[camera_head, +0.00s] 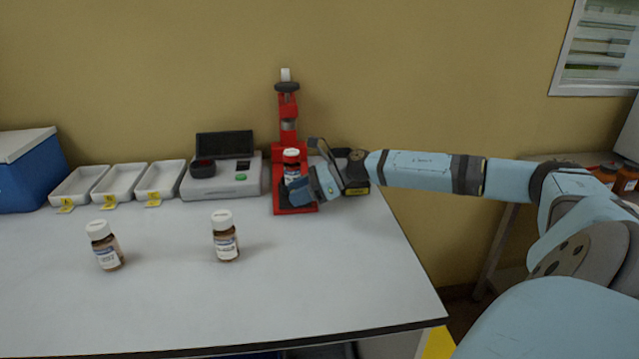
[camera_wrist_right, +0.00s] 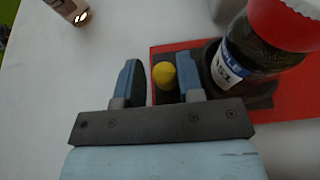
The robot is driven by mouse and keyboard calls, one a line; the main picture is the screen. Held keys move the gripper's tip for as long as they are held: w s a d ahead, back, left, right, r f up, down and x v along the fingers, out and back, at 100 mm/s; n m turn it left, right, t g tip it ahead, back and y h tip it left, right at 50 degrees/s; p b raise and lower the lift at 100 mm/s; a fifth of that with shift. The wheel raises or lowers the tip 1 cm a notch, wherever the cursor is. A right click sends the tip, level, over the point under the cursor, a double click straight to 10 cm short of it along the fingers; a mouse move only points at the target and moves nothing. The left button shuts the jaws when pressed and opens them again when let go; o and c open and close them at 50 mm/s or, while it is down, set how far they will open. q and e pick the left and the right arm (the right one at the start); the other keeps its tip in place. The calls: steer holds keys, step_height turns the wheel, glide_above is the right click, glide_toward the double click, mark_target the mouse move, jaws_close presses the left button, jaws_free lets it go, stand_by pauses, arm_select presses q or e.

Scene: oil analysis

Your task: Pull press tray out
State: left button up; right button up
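The red press (camera_head: 289,135) stands at the back of the table near the wall. In the right wrist view the bottle (camera_wrist_right: 240,60) sits on the dark press tray (camera_wrist_right: 261,98), above the press's red base (camera_wrist_right: 303,95). A yellow knob (camera_wrist_right: 163,75) is beside the tray. My right gripper (camera_wrist_right: 160,82) is open, with the knob between its fingers. It shows a gap on the knob's left and almost none on its right. My left gripper is not in view.
Two brown bottles with white caps (camera_head: 104,246) (camera_head: 225,237) stand on the open front of the table. A grey device with a dark screen (camera_head: 222,180), several white trays (camera_head: 118,182) and a blue box (camera_head: 30,172) line the back left.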

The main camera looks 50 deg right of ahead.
arm_select(q)
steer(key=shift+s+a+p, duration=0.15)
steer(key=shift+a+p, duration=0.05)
steer(key=shift+p, duration=0.75)
arm_select(e)
steer(key=v, duration=1.3)
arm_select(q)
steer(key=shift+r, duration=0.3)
arm_select(e)
steer(key=shift+f, duration=0.1)
